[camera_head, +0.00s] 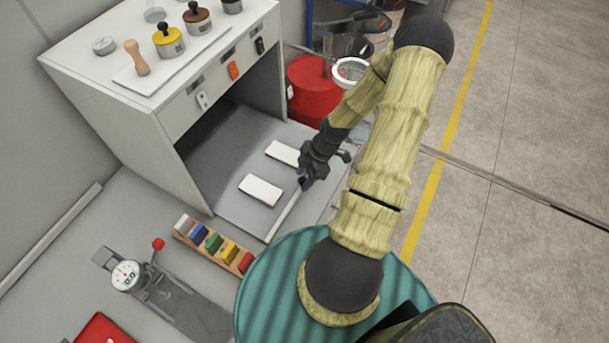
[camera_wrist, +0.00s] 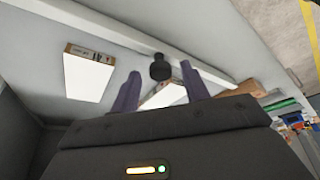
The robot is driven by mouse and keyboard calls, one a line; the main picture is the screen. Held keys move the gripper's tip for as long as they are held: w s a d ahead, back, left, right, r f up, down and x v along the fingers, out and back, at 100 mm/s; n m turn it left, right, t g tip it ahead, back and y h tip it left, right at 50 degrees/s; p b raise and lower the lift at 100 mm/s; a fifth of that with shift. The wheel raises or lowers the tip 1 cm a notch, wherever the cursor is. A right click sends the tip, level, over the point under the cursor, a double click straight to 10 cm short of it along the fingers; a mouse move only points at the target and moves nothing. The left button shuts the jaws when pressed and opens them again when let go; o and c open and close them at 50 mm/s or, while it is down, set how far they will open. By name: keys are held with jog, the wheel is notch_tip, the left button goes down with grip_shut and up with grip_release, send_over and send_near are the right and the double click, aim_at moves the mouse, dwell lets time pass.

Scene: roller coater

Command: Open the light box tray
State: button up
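The light box (camera_head: 130,115) is a white cabinet at the upper left in the head view, with an open front. Its grey tray (camera_head: 233,207) sticks out past the cabinet's front. Two white blocks, a nearer one (camera_head: 261,190) and a farther one (camera_head: 283,153), lie on it. My gripper (camera_head: 304,183) is at the tray's front edge. In the wrist view a round black knob (camera_wrist: 160,67) on the tray's pale front strip shows between my two parted fingers. I cannot tell whether they touch it. My gripper hides the knob in the head view.
A rack of coloured blocks (camera_head: 213,245) and a dial gauge stand (camera_head: 126,276) are on the bench at the lower left. A red container (camera_head: 310,88) stands beyond the tray. A ribbed green round surface (camera_head: 265,290) is close below my arm. Open floor lies right.

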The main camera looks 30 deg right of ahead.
jog(key=shift+r, duration=0.1)
jog(key=b+v, duration=0.1)
jog(key=v, duration=1.6)
jog(key=shift+b, duration=0.4)
jog(key=shift+a+r, duration=0.1)
jog(key=s+a+r+m+h+b, duration=0.1)
jog(key=a+r+m+h, duration=0.1)
jog(key=a+m, duration=0.5)
jog(key=s+a+r+m+t+h+b, duration=0.1)
jog(key=a+m, duration=0.6)
jog(key=a, duration=0.7)
jog(key=shift+s+a+r+h+b, duration=0.3)
jog(key=shift+r+h+b, duration=0.25)
jog(key=shift+h+b, duration=0.2)
